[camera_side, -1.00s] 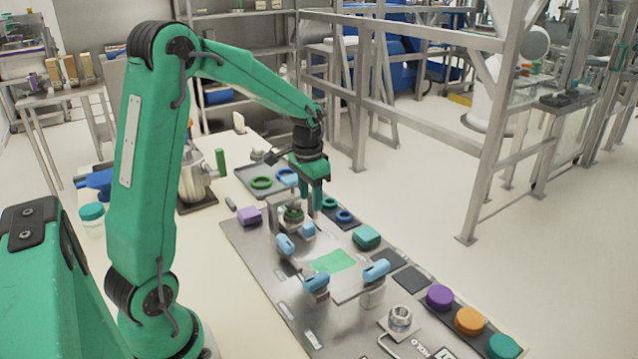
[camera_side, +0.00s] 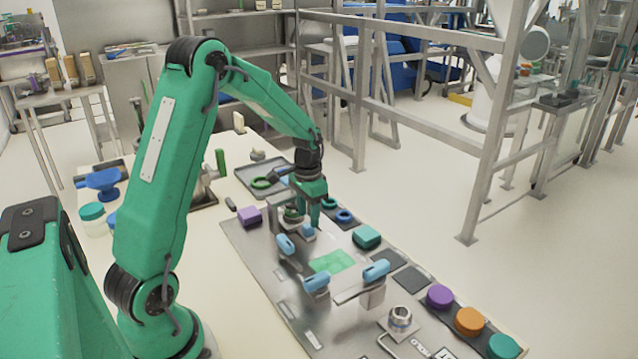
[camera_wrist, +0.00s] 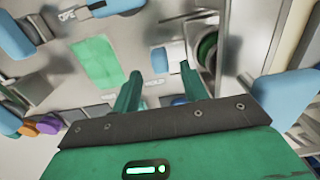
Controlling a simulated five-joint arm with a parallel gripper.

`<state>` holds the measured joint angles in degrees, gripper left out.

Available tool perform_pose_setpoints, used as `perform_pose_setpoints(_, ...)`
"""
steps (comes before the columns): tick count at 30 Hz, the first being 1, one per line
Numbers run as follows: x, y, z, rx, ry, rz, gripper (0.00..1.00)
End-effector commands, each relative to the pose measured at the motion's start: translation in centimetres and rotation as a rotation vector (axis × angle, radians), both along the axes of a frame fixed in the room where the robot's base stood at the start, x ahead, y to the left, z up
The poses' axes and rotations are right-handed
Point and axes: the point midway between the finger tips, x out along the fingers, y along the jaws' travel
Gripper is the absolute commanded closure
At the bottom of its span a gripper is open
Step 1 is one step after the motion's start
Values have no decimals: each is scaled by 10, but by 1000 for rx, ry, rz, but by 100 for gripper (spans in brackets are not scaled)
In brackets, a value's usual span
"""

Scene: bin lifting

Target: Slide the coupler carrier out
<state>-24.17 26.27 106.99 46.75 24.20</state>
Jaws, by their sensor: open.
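A metal holder with a dark green ring (camera_side: 291,216) stands at the far end of the metal plate; it appears to be the coupler carrier. A small light blue block (camera_wrist: 161,58) shows just beyond the fingertips. I cannot tell whether a finger touches the holder.
Light blue clamp handles (camera_side: 286,245), (camera_side: 316,282), (camera_side: 376,271) stand around a green patch (camera_side: 332,262) on the plate (camera_side: 262,270). A purple block (camera_side: 250,216) and a teal block (camera_side: 367,237) flank the holder. A grey tray (camera_side: 248,181) lies behind.

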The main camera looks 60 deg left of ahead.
Motion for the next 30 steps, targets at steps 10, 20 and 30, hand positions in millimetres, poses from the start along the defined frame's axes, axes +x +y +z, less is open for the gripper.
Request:
perform_pose_setpoints(10,0,0,-38,-1,2,0,56)
perform_pose_setpoints(20,0,0,-43,0,0,0,56)
perform_pose_setpoints(30,0,0,-43,0,0,0,100)
